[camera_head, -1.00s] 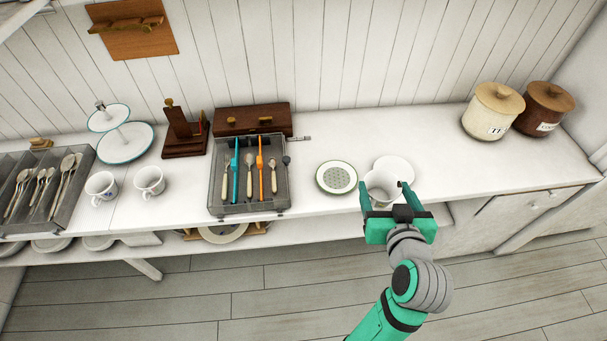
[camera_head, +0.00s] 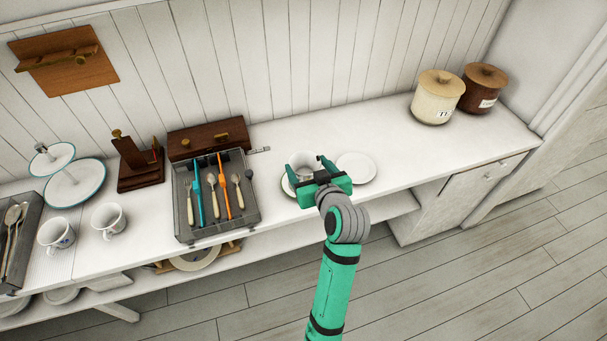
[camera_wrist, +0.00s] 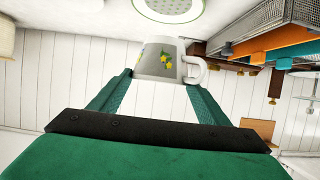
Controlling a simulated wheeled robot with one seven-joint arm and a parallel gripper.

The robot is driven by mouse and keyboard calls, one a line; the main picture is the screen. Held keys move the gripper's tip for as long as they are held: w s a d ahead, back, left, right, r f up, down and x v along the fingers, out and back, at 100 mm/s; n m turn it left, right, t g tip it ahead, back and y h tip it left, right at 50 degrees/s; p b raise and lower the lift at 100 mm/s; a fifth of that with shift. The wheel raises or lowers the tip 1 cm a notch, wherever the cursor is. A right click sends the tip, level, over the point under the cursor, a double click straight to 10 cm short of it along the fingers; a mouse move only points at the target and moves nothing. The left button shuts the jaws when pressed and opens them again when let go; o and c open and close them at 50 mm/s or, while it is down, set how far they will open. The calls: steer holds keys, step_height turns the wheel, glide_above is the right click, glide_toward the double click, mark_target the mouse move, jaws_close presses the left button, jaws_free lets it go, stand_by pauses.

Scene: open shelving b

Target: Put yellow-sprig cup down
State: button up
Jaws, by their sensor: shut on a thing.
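The yellow-sprig cup (camera_wrist: 158,58) is white with yellow flowers and green leaves, its handle to the right in the wrist view. My gripper (camera_wrist: 160,82) is shut on it, one finger on each side. In the head view the cup (camera_head: 302,162) and my gripper (camera_head: 308,172) are over the green-rimmed patterned plate (camera_head: 288,186), which is mostly hidden there. In the wrist view the plate (camera_wrist: 170,8) shows apart from the cup, with a visible gap. I cannot tell the cup's exact height above the counter.
A plain white plate (camera_head: 356,168) lies just right of the cup. A grey cutlery tray (camera_head: 250,215) stands close on the left, with two cups (camera_head: 108,219) beyond it. Two lidded jars (camera_head: 437,98) stand at the back right. The counter (camera_head: 400,150) between the white plate and jars is clear.

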mark_target(304, 173)
steer(key=w+f, duration=0.2)
steer(key=f, duration=0.1)
steer(key=w+a+f, duration=0.1)
steer(key=f, duration=0.1)
steer(key=shift+w, duration=0.4)
steer(key=shift+f, duration=1.4)
steer(key=shift+f, duration=0.35)
steer(key=o, duration=1.2)
steer(key=shift+c, duration=0.2)
